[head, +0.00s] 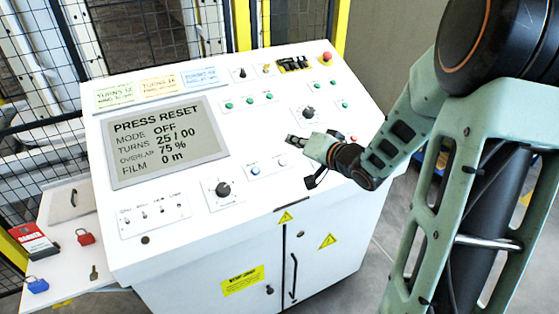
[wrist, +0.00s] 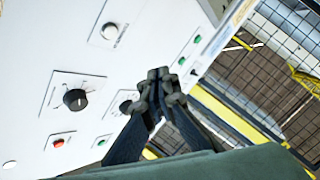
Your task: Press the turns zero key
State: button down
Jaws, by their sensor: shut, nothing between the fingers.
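The white sloped control panel (head: 240,130) fills the middle of the head view. Its display (head: 168,143) reads PRESS RESET, mode OFF, turns 25 / 00, overlap 75 %, film 0 m. A blue key (head: 255,170) and a white key (head: 283,161) sit on a small plate right of the display. Their labels are too small to read, so I cannot tell which is turns zero. My gripper (head: 293,140) is shut and empty, over the panel just above and right of the white key. In the wrist view, my gripper (wrist: 160,80) shows a white round key (wrist: 110,31) to its upper left.
A black knob (head: 223,189) is left of the keys, and another knob (head: 308,112) is beyond my gripper. Small switches (head: 152,211) line the lower left. A red emergency stop (head: 326,57) is at the top right.

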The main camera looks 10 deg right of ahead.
aim_at(283, 162)
jog(key=shift+f, duration=0.15)
jog(key=w+f+b, duration=0.1)
jog(key=f+b, duration=0.1)
jog(key=w+f+b, duration=0.1)
jog(key=f+b, duration=0.1)
jog(key=b, duration=0.1)
jog(key=w+a+f+b, duration=0.1)
jog(key=f+b, duration=0.1)
jog(key=f, duration=0.1)
jog(key=shift+w+f+b, duration=0.25)
jog(key=shift+f+b, duration=0.15)
jog(key=shift+b, duration=0.05)
jog(key=shift+f, duration=0.15)
dwell(1.1)
jog(key=shift+w+a+f, duration=0.1)
jog(key=shift+w+f, duration=0.05)
jog(key=shift+f, duration=0.1)
jog(key=shift+w+f+b, duration=0.15)
jog(key=shift+f+b, duration=0.15)
jog(key=shift+f, duration=0.1)
dwell(0.9)
jog(key=shift+r, duration=0.2)
jog(key=shift+s+r+p, duration=0.3)
jog(key=shift+r+p, duration=0.25)
jog(key=shift+p, duration=0.35)
jog(key=shift+r, duration=0.1)
